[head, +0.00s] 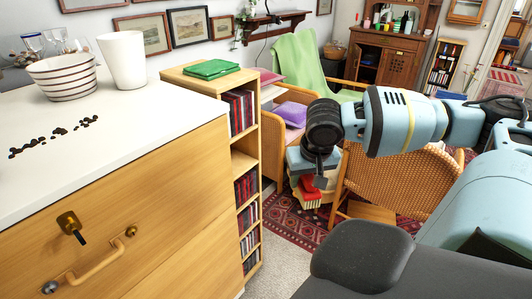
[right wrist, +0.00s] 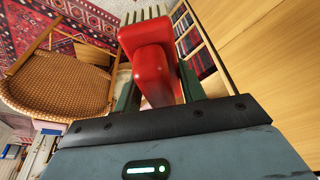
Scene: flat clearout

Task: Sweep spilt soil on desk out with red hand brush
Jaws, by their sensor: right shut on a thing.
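Spilt soil (head: 52,136) lies as a broken line of dark crumbs on the white top of the wooden desk (head: 150,88). My right gripper (head: 319,176) hangs fingers down, to the right of the desk and well away from the soil. In the right wrist view it is shut on the red hand brush (right wrist: 150,62), which sits between the two dark green fingers. Pale bristles (right wrist: 146,14) show past the red body. My left gripper is not in view.
A striped bowl (head: 64,76) and a white vase (head: 122,60) stand behind the soil, with glasses near them. A low shelf (head: 205,78) with a green book adjoins the desk. A wicker chair (head: 405,180) stands beyond my right arm.

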